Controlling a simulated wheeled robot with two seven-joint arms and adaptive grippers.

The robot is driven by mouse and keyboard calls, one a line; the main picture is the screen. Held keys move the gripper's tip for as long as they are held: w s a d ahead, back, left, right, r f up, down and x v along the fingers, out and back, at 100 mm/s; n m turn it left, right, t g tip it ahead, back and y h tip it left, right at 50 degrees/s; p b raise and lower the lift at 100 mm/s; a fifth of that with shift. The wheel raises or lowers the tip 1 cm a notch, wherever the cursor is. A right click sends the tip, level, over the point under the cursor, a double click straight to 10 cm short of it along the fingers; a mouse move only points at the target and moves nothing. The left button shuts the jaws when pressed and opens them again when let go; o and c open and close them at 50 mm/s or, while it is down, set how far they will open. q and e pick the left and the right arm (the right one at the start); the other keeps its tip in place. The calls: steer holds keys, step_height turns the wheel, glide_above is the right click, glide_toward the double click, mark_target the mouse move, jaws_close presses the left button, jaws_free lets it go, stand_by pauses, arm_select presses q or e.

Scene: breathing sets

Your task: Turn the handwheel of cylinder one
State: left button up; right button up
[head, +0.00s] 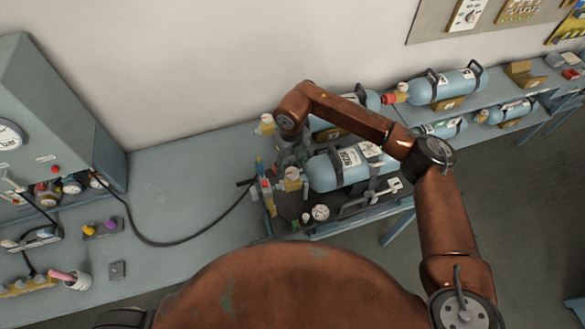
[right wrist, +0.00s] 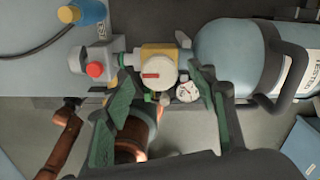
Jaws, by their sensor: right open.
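A pale blue cylinder (head: 345,168) lies on its side on the bench in the head view; its label is too small to read. At its left end is a yellow valve body with a pale round handwheel (head: 292,173). In the right wrist view, the white handwheel (right wrist: 160,66) carries a red mark, and the cylinder (right wrist: 228,52) is to its right. My right gripper (right wrist: 163,83) is open, its green fingers on either side of the handwheel in that view. I cannot tell if they touch it. My left gripper is not in view.
A red-buttoned grey block (right wrist: 97,62) and a small gauge (right wrist: 188,91) sit beside the valve. A black hose (head: 165,243) crosses the bench to a grey cabinet (head: 60,100). More cylinders (head: 445,85) lie to the right. The bench middle (head: 185,185) is mostly clear.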

mark_target(292, 174)
steer(key=shift+f, duration=1.15)
steer(key=c, duration=1.2)
